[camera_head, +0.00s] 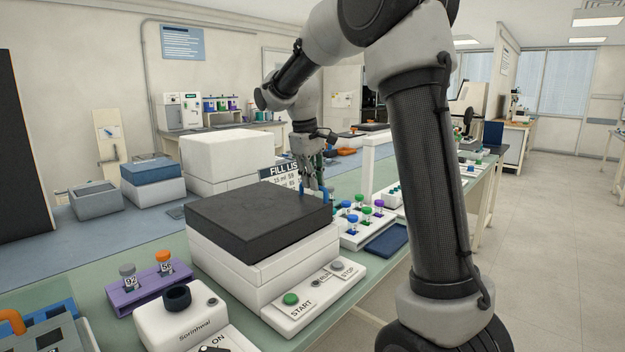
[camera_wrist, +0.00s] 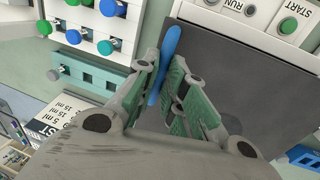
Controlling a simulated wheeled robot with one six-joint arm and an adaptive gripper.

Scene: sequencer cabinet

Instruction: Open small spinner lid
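The small spinner appears to be the white box (camera_head: 235,262) with a dark flat lid (camera_head: 255,215), which lies down on it. The lid also shows in the wrist view (camera_wrist: 235,75). A blue handle (camera_wrist: 170,45) stands along the lid's edge. My gripper (camera_wrist: 166,62) is at this edge, its two green-padded fingers close against the handle on both sides. In the head view my gripper (camera_head: 314,185) reaches down at the lid's far right edge. The fingers partly hide the handle.
A front panel with a green START button (camera_head: 290,299) juts from the white box. A rack of capped vials (camera_head: 365,222) and a blue pad (camera_head: 387,240) stand close on the right. A purple rack (camera_head: 150,288) and a small white device (camera_head: 180,318) stand in front left.

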